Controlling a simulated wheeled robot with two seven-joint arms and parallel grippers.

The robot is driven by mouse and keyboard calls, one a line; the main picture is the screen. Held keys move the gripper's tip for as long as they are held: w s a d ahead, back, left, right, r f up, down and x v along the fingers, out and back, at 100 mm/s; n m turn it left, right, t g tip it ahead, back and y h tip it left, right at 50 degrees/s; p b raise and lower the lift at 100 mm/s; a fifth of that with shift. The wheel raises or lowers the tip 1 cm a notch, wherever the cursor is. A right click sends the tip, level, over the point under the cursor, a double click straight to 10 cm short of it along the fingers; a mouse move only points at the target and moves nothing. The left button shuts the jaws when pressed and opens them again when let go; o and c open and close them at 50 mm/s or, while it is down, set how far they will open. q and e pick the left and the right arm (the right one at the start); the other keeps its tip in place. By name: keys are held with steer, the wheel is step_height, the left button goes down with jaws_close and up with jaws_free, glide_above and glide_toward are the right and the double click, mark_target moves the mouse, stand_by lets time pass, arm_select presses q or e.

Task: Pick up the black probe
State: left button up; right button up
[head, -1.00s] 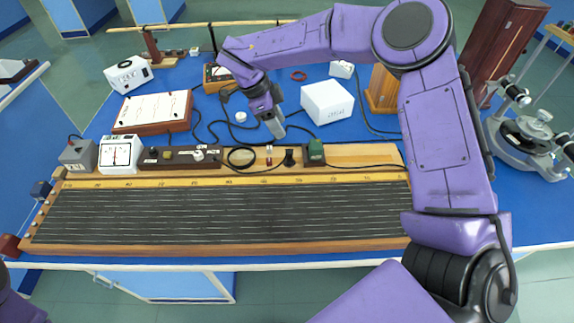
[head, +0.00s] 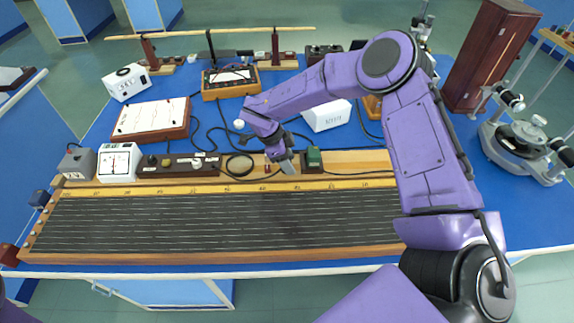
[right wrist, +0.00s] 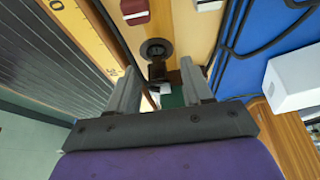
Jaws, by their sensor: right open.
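The black probe (right wrist: 157,52) shows in the right wrist view as a dark upright piece with a round disc-like top. It stands on the wooden strip of the long wire board, ahead of and between my right fingertips. In the head view my right gripper covers it. My right gripper (head: 284,165) is open, with its fingers pointing down over the strip; its two grey fingers also show in the right wrist view (right wrist: 158,80). I cannot tell whether either finger touches the probe. My left gripper is out of view.
A green-topped block (head: 314,158) stands close to the right of my right gripper. A round black-rimmed lens (head: 239,165) and dark cables lie to its left. A white box (head: 327,116) stands behind. The ruled board (head: 200,218) in front is clear.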

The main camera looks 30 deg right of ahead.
jaws_close()
